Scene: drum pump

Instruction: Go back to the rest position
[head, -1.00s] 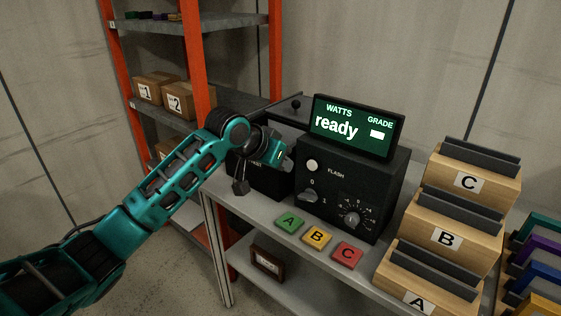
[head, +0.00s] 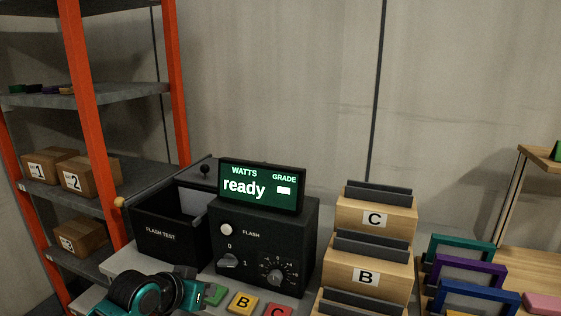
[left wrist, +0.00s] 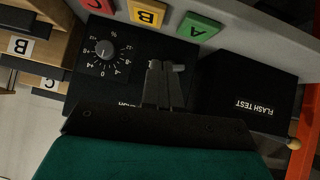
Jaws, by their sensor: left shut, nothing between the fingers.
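The left arm's teal wrist (head: 160,292) shows at the bottom edge of the head view, in front of the black flash test box (head: 162,235). In the left wrist view my left gripper (left wrist: 163,78) is shut and empty. Its dark fingers overlap the black tester there, near the flash test box (left wrist: 245,95), and I see no contact. The tester (head: 265,240) carries a green display (head: 262,187) reading "ready", a switch and a dial. My right gripper is not in view.
Green, yellow (head: 242,303) and red (head: 276,310) letter tiles lie before the tester. Wooden holders C (head: 374,219) and B (head: 366,278) stand to its right. Coloured frames (head: 468,272) stand at far right. An orange-post shelf (head: 88,120) with boxes is at left.

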